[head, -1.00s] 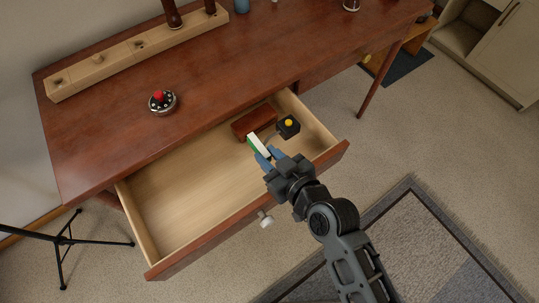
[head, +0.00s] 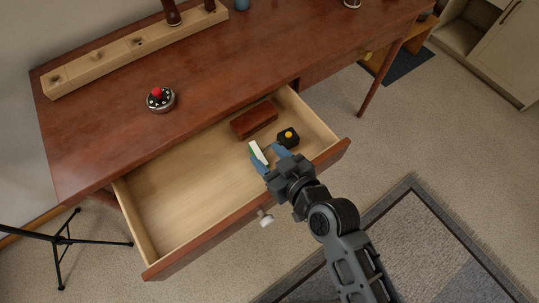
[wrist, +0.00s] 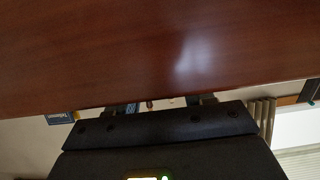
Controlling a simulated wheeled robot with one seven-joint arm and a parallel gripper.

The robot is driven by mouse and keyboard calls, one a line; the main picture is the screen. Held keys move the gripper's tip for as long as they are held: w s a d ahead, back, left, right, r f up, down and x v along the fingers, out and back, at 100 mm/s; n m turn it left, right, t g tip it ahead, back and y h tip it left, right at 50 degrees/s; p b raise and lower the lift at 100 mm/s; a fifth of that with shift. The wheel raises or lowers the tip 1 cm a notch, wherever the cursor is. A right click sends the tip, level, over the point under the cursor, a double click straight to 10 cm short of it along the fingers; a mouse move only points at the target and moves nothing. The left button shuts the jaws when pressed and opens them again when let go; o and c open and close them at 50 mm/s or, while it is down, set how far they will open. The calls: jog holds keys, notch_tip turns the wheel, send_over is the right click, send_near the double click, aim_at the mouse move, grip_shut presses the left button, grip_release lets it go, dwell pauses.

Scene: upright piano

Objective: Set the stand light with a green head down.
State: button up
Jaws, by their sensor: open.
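The stand light shows in the head view with a black block base with a yellow top (head: 288,137) and a green and white head (head: 258,153). It appears within the open drawer (head: 175,195), at its right end. The stem is mostly hidden by my gripper. My gripper (head: 268,155) is open, with its blue fingers apart beside the head, which shows between and just beyond the tips. I cannot tell whether a finger still touches it. The wrist view shows the finger ends (wrist: 165,105) against a brown wood surface, with no light visible.
A brown box (head: 254,119) lies in the drawer behind the light. The drawer's left part is bare. On the desk (head: 215,85) stand a round black item with a red top (head: 160,99) and a long wooden block (head: 130,50). A black tripod stand (head: 60,240) is at left.

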jog(key=shift+r, duration=0.15)
jog(key=shift+r+p, duration=0.25)
jog(key=shift+p, duration=0.15)
jog(key=v, duration=1.2)
jog(key=shift+r+b, duration=0.2)
jog(key=shift+b, duration=0.2)
jog(key=s+d+m+t+h, duration=0.1)
jog(key=s+d+m+h, duration=0.15)
jog(key=s+d, duration=0.4)
jog(key=s+d+r+m+t+h, duration=0.1)
jog(key=s+d+r+m+h, duration=0.1)
jog(key=s+d+r, duration=0.2)
jog(key=s+d+r+m+t+h, duration=0.1)
jog(key=s+d+r+m+h, duration=0.1)
jog(key=s+r, duration=0.6)
jog(key=s+d+h, duration=0.1)
jog(key=s+d, duration=0.1)
jog(key=shift+s+t, duration=0.3)
jog(key=shift+s, duration=0.1)
